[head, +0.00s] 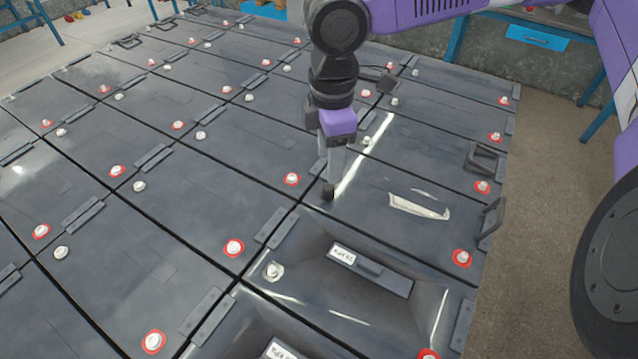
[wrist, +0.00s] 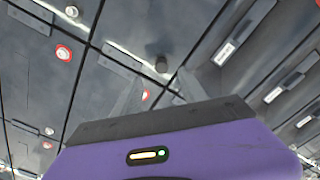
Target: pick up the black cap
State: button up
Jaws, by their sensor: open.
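The black cap (head: 328,192) is a small dark cylinder standing on a dark battery top, just below my fingertips in the head view. In the wrist view the black cap (wrist: 162,64) shows just past the fingertips, roughly midway between them. My gripper (head: 337,176) points down over the battery. Its two fingers are spread with nothing held between them in the wrist view (wrist: 160,76). I cannot tell the exact height of the fingertips above the cap.
Rows of dark batteries fill the floor area, with white terminals, some red-ringed (head: 291,179), and raised connector bars (head: 276,228). A handle (head: 491,222) stands at the right edge. A labelled raised block (head: 369,269) is nearer the camera. Bare floor (head: 545,150) lies to the right.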

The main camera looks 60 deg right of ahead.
aim_at(329, 186)
jog(key=shift+a+f+p, duration=0.1)
jog(key=shift+f+p, duration=0.25)
jog(key=shift+f, duration=3)
grip_shut()
